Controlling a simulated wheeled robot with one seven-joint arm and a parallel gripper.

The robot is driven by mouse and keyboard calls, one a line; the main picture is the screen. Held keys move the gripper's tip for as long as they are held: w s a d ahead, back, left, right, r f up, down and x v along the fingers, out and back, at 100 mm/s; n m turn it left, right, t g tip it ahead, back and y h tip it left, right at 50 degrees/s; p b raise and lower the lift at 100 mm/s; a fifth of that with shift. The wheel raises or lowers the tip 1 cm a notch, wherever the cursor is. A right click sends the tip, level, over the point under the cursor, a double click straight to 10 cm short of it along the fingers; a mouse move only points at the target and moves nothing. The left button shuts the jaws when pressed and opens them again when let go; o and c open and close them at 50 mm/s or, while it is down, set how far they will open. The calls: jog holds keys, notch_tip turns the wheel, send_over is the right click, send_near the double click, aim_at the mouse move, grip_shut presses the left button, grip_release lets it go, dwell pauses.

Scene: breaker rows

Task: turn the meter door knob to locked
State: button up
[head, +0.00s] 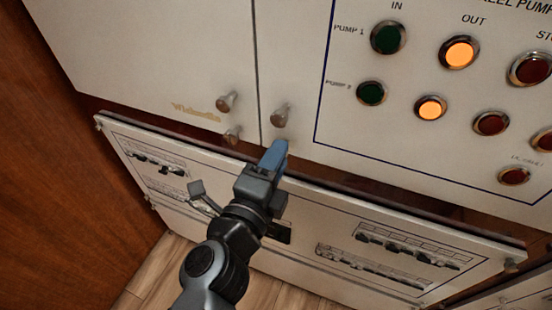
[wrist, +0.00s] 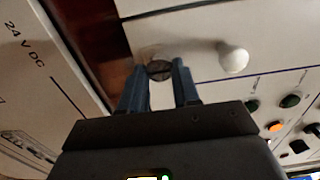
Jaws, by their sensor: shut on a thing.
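My gripper (head: 279,147) reaches the lower left corner of the right-hand cabinet door, its blue fingers closed on a small knob. In the wrist view a dark, round knob (wrist: 160,70) with a slot-like mark sits between the two fingers (wrist: 162,84). In the head view the fingers hide this knob. A rounded metal knob (head: 281,115) stands just above the fingers on the same door; it looks pale in the wrist view (wrist: 233,57). No lettering shows which knob position is locked.
The left door has an upper knob (head: 226,102) and a lower knob (head: 232,135) across the seam. The pump panel (head: 345,130) with lit orange lamps is at right. A breaker panel (head: 300,225) slants out below my gripper. A wooden wall (head: 70,190) stands at left.

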jog(key=shift+d, duration=0.1)
dwell(0.3)
jog(key=o, duration=1.1)
jog(key=shift+c, duration=0.2)
jog(key=b+v, duration=0.1)
jog(key=v, duration=0.7)
